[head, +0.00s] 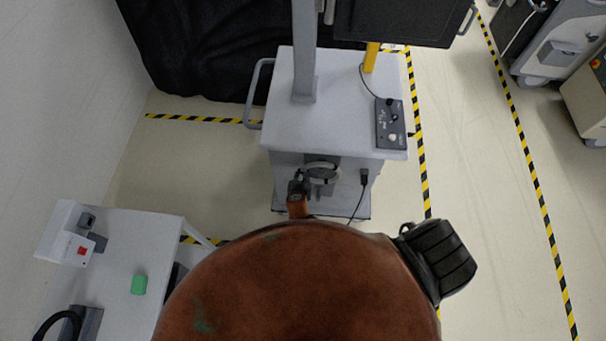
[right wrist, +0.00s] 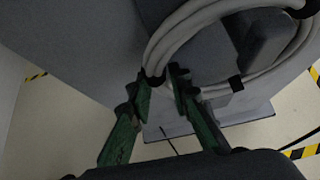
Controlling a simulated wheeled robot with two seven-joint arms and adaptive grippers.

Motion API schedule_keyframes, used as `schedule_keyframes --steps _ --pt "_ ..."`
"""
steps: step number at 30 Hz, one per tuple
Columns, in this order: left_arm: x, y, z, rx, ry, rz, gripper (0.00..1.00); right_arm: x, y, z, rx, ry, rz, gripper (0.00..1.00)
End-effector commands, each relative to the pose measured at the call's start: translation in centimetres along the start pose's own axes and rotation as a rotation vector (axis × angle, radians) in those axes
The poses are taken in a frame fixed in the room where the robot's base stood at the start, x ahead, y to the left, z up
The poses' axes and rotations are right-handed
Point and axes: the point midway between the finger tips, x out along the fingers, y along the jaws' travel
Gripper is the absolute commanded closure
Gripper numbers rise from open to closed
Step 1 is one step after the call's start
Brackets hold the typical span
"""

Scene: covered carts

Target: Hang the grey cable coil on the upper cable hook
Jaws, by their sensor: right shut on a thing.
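The grey cable coil (head: 325,179) is at the front of the cart, below its top, in the head view. It shows larger in the right wrist view (right wrist: 172,35), bound with black ties. My right gripper (head: 298,181) is at the left side of the coil. In the right wrist view its green fingers (right wrist: 163,83) are shut on the coil's lower left part. A dark grey bracket (right wrist: 264,38), apparently a cable hook, shows inside the loop. I cannot tell whether the coil rests on it or which hook it is. My left gripper is not in view.
The cart's top (head: 345,115) carries a grey column (head: 304,50) and a control box (head: 390,123). A black cable hangs from a plug (head: 364,178) right of the coil. A white table (head: 120,250) stands at the lower left. The floor right of the cart is clear.

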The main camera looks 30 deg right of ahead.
Motion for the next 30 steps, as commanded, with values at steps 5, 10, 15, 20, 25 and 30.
schedule_keyframes --steps 5,10,15,20,25,30 --pt "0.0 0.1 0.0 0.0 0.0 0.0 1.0 0.0 0.0 0.1 -0.001 -0.002 0.0 0.79" --pt "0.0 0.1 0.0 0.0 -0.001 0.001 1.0 0.0 0.0 0.1 0.0 -0.001 0.0 0.67" --pt "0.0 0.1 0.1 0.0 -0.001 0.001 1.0 0.0 0.0 0.0 0.0 0.0 0.0 0.62" --pt "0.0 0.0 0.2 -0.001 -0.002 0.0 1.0 0.0 -0.1 -0.1 0.001 0.002 -0.001 0.62" --pt "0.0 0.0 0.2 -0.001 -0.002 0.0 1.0 -0.9 0.0 -0.2 0.001 0.002 0.0 0.62" --pt "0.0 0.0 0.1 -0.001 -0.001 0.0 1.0 -3.5 0.0 -0.2 0.003 0.002 0.002 0.62"
